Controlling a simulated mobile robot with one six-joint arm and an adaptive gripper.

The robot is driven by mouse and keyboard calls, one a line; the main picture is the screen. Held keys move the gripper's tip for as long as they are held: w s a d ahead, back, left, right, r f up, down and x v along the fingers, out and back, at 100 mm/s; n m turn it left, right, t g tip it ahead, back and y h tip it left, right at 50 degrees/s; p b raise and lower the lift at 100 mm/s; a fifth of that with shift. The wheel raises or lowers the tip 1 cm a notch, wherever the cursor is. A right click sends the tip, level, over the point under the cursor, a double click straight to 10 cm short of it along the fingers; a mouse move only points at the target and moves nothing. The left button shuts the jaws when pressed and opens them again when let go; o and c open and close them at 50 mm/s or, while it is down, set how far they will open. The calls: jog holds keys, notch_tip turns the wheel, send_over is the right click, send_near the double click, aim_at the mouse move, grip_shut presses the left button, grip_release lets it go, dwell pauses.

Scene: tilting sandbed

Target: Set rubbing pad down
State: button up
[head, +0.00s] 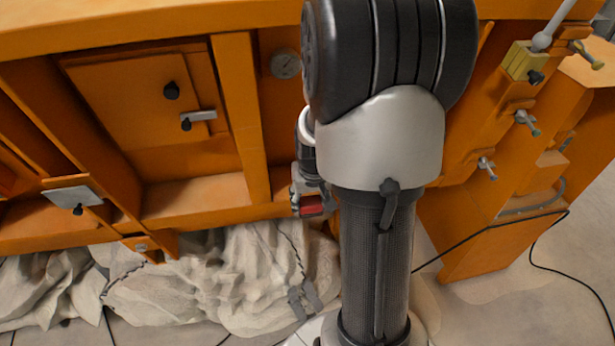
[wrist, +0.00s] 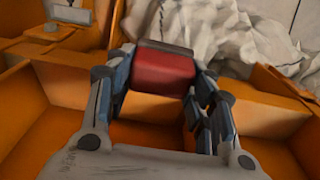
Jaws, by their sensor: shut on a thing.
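My gripper (wrist: 162,82) is shut on a red block-like pad with a dark grey top edge, which I take as the rubbing pad (wrist: 163,70). In the wrist view the pad sits between the two fingertips, with orange framework around and below it. In the head view the pad (head: 311,205) shows as a small red patch just left of my arm, in front of the orange frame's lower edge. My arm hides part of the gripper there. I cannot tell whether the pad touches any surface.
An orange cabinet (head: 500,245) stands right of my arm.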

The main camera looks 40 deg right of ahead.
jog(key=w+d+b, duration=0.1)
jog(key=w+d, duration=0.1)
jog(key=w, duration=0.2)
jog(key=w+d+f+b, duration=0.1)
jog(key=w+d, duration=0.2)
jog(key=w, duration=0.2)
jog(key=w+d+f, duration=0.1)
jog(key=w+d, duration=0.2)
jog(key=w, duration=0.1)
jog(key=shift+w+d+b, duration=0.15)
jog(key=shift+w+b, duration=0.15)
jog(key=shift+b, duration=0.1)
jog(key=x, duration=0.1)
jog(key=b+x, duration=0.1)
jog(key=x, duration=0.1)
jog(key=s+b+x, duration=0.1)
jog(key=shift+a+f, duration=0.3)
jog(key=shift+f, duration=0.15)
jog(key=shift+w+d+f+b, duration=0.1)
jog(key=shift+w+f+b, duration=0.15)
jog(key=shift+b, duration=0.1)
jog(key=shift+r, duration=0.15)
jog(key=o, duration=1.1)
jog(key=shift+f, duration=0.2)
jog(key=shift+c, duration=0.2)
jog(key=shift+r, duration=0.1)
